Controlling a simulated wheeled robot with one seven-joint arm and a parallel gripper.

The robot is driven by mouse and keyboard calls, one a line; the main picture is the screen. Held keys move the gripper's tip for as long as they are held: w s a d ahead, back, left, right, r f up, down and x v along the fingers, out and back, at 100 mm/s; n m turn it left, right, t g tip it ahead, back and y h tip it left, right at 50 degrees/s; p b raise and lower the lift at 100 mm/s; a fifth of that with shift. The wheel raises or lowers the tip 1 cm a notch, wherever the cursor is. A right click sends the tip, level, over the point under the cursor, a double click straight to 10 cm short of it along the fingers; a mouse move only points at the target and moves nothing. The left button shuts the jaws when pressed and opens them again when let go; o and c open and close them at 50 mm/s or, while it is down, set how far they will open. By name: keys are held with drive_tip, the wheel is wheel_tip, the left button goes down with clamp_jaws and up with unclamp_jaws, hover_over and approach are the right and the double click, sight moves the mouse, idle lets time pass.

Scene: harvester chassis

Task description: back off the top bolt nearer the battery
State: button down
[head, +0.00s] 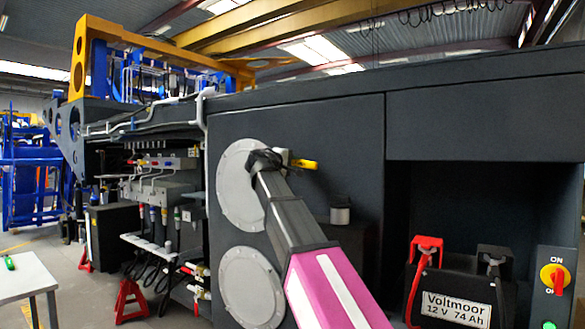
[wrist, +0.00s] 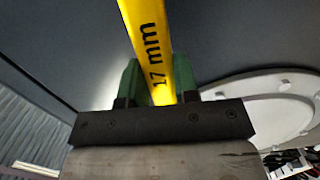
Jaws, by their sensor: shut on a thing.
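My gripper (head: 268,160) is shut on a yellow spanner (head: 303,164) in front of the upper right edge of the upper round cover (head: 236,190). In the wrist view the spanner (wrist: 150,45), marked 17 mm, stands between the green finger pads of my gripper (wrist: 160,85). The spanner's far end runs out of the wrist view, so I cannot tell whether it sits on a bolt. Bolt heads (wrist: 283,83) show on a pale round cover (wrist: 265,105) at right. The top bolt nearer the battery cannot be picked out; my gripper hides part of the cover's edge.
The battery (head: 455,298), labelled Voltmoor, sits in a recess at lower right, with a red clamp (head: 426,250). A red and yellow switch (head: 554,278) is beside it. A lower round cover (head: 250,290) is below. A small table (head: 32,275) stands at far left.

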drive_tip(key=shift+r, duration=0.2)
drive_tip(key=shift+r+n, duration=0.5)
drive_tip(key=shift+r, duration=0.2)
drive_tip(key=shift+f, duration=0.35)
drive_tip(key=s+d+v, duration=0.1)
drive_tip(key=v, duration=0.9)
drive_tip(key=shift+s+a, duration=0.2)
drive_tip(key=shift+a, duration=0.1)
drive_tip(key=shift+f, duration=0.1)
idle(0.8)
